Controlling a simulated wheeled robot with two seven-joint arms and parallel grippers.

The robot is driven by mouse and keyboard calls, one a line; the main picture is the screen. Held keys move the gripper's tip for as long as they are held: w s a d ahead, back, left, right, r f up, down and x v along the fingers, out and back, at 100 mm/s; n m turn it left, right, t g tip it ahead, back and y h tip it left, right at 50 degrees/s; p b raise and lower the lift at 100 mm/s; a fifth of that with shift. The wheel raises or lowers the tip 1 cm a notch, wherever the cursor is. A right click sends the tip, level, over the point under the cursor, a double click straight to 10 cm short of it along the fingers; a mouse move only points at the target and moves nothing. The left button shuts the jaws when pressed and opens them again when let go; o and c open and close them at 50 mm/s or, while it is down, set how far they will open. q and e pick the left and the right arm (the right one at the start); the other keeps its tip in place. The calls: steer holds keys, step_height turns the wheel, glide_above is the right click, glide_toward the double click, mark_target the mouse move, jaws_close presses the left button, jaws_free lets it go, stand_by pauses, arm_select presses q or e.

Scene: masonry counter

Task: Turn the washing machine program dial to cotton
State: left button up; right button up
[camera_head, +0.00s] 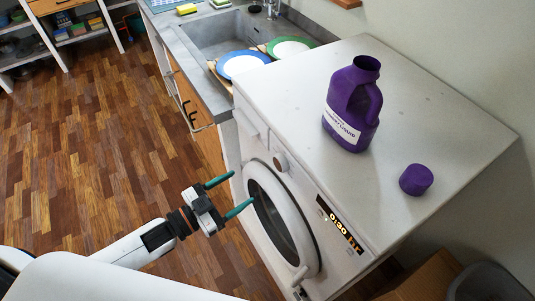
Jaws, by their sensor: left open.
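The white washing machine (375,210) stands right of centre, its front facing left toward me. Its program dial (280,162) is a round knob on the upper front panel, above the round door (283,222); I cannot read its setting. A lit display (341,226) on the panel reads about 0:30. My left gripper (238,193) is open, with its two teal fingers spread in front of the machine, left of the door and apart from the dial. Nothing shows between the fingers. My right gripper is not in view.
A purple laundry liquid bottle (353,105) stands open on the machine top, its purple cap (416,179) beside it. Behind are a sink (215,38), a blue-rimmed plate (244,65) and a green-rimmed plate (291,48). The wooden floor (90,150) at left is clear.

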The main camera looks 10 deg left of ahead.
mark_target(278, 165)
arm_select(q)
steer(key=p+x, duration=0.2)
steer(key=x, duration=0.8)
steer(key=shift+d+r, duration=0.1)
steer(key=shift+d, duration=0.1)
steer(key=shift+w+d, duration=0.35)
steer(key=shift+w, duration=0.05)
steer(key=shift+c, duration=0.9)
steer(key=c, duration=0.8)
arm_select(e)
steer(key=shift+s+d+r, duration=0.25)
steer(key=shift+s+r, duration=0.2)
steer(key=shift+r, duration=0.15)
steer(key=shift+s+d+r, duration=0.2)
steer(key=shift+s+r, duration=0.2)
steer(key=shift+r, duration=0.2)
